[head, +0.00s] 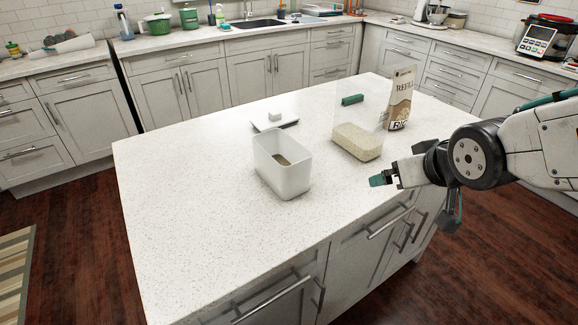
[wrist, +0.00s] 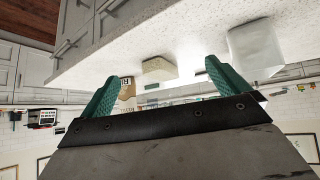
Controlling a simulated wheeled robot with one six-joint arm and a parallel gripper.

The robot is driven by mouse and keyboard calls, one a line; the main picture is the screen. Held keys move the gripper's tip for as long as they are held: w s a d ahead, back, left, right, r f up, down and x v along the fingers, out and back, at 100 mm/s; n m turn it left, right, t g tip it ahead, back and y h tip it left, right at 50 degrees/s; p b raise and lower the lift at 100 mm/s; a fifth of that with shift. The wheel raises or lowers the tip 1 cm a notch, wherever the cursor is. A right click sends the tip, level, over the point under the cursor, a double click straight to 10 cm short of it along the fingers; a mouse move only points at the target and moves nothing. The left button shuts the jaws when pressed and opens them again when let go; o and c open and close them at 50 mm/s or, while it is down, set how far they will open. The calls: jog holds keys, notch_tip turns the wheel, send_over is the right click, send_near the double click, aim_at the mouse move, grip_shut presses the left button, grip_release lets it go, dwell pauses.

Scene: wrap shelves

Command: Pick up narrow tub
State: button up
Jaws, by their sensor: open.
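A white, open-topped rectangular tub (head: 281,172) stands upright on the island counter, with a little brownish content at its bottom. It also shows in the wrist view (wrist: 256,50), at the right. Behind it to the right is a clear container with pale rice (head: 357,141), which in the wrist view (wrist: 159,69) appears between my fingers. I cannot tell which of these is called the narrow tub. My gripper (head: 384,179) is open and empty, right of the white tub and in front of the rice container, apart from both. Its teal fingers are spread in the wrist view.
A rice bag (head: 401,98) stands upright at the counter's back right. A green object (head: 352,99) is behind the clear container. A flat scale-like plate (head: 268,125) with a small white block (head: 275,116) lies behind the white tub. The left and front counter (head: 190,210) is clear.

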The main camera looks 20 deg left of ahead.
aim_at(300, 173)
jog(key=a+f+n+y, duration=0.1)
jog(key=a+y, duration=0.1)
jog(key=a, duration=0.4)
jog(key=a+f+n+y, duration=0.1)
jog(key=a+y, duration=0.1)
jog(key=a, duration=0.4)
jog(key=a+f+n+y, duration=0.2)
jog(key=a, duration=0.4)
jog(key=shift+s+a+t, duration=0.1)
jog(key=shift+s+t, duration=0.25)
jog(key=shift+t, duration=0.05)
jog(key=w+a+r+t+y, duration=0.1)
jog(key=w+a, duration=0.4)
jog(key=a, duration=0.2)
jog(key=shift+w+r+y, duration=0.25)
jog(key=shift+w+y, duration=0.1)
jog(key=shift+y, duration=0.05)
jog(key=shift+c, duration=0.3)
jog(key=c, duration=1.5)
